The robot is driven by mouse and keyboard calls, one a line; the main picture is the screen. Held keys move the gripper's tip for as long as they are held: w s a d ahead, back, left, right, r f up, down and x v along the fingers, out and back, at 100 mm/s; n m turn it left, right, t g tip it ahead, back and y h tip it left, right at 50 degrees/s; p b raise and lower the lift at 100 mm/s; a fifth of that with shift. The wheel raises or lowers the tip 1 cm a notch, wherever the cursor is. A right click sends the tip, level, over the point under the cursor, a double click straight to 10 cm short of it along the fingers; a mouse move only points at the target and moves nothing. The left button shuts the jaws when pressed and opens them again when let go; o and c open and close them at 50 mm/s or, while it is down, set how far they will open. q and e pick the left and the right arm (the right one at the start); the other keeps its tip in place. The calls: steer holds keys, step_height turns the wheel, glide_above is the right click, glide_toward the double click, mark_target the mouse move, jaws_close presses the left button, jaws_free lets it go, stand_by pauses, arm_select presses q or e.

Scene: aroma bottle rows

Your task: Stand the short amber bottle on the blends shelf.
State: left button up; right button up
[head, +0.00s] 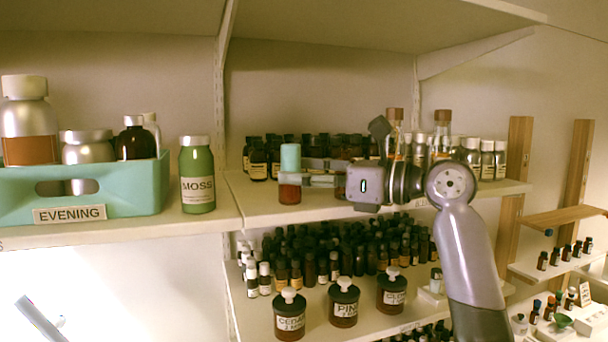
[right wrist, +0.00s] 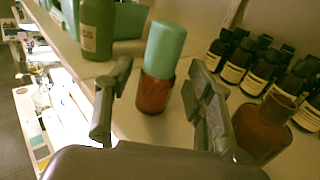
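A short amber bottle (head: 289,193) with a tall teal cap stands upright near the front of the middle shelf (head: 262,210). In the right wrist view the bottle (right wrist: 154,92) stands between the fingertips of my right gripper (right wrist: 160,88), with a visible gap on each side. The right gripper (head: 308,174) is open, reaching in from the right at bottle height. No label reading "blends" is legible; the middle shelf's front label is mostly hidden by my arm.
A green MOSS bottle (head: 197,175) and a teal EVENING crate (head: 120,203) stand on the left. Rows of dark bottles (head: 258,160) fill the shelf behind. A brown bottle (right wrist: 262,128) stands close beside the right finger. Labelled jars (head: 343,303) stand on the shelf below.

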steer(key=shift+r, duration=0.1)
steer(key=shift+s+d+b, duration=0.2)
steer(key=shift+d+b, duration=0.2)
steer(key=b+v, duration=0.4)
steer(key=v, duration=0.7)
steer(key=shift+b, duration=0.3)
